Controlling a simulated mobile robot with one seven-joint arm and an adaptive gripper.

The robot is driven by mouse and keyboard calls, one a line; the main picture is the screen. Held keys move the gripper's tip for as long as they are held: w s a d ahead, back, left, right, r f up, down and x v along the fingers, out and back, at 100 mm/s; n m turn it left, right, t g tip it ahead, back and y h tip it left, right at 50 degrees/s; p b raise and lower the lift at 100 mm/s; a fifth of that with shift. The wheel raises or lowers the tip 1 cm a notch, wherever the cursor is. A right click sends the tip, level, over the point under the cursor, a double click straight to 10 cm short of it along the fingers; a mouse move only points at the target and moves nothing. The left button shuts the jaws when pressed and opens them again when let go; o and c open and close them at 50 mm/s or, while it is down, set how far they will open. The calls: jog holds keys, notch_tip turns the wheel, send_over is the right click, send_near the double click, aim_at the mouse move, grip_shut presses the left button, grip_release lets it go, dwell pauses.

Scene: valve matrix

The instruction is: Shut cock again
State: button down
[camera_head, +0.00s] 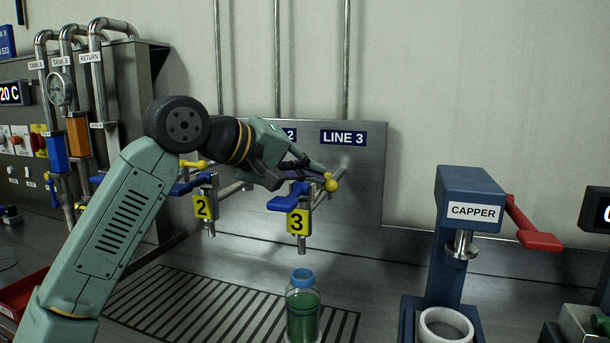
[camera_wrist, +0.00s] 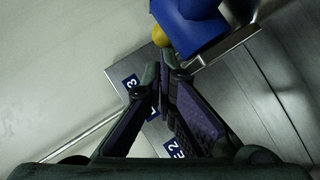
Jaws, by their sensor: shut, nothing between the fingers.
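Cock 3 has a yellow number plate (camera_head: 298,222), a blue handle (camera_head: 287,199) pointing left and a yellow knob (camera_head: 331,186) at its right. Its blue part (camera_wrist: 195,28) and yellow knob (camera_wrist: 162,37) also show in the wrist view. My gripper (camera_head: 317,166) is shut and empty, its tips beside the yellow knob; I cannot tell whether they touch. In the wrist view my gripper (camera_wrist: 160,68) ends just below the knob. A bottle (camera_head: 303,312) of green liquid with a blue top stands under cock 3. No stream shows between spout and bottle.
Cock 2 (camera_head: 204,208) stands close on the left, partly behind my arm. The LINE 3 sign (camera_head: 343,138) is on the steel panel behind. A capper (camera_head: 470,205) with a red lever (camera_head: 533,228) stands at the right. A slotted drain (camera_head: 175,300) lies below the cocks.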

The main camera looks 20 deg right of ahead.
jog(key=shift+s+d+b, duration=0.2)
jog(key=shift+s+d, duration=0.05)
jog(key=shift+d, duration=0.35)
jog(key=shift+s+d+b, duration=0.15)
jog(key=shift+s+d, duration=0.15)
jog(key=shift+d, duration=0.35)
jog(key=shift+s+d+b, duration=0.2)
jog(key=shift+s+d, duration=0.05)
jog(key=shift+d, duration=0.45)
jog(key=shift+w, duration=0.1)
jog(key=shift+w+a+p, duration=0.25)
jog(key=shift+w+p, duration=0.2)
jog(key=shift+w, duration=0.25)
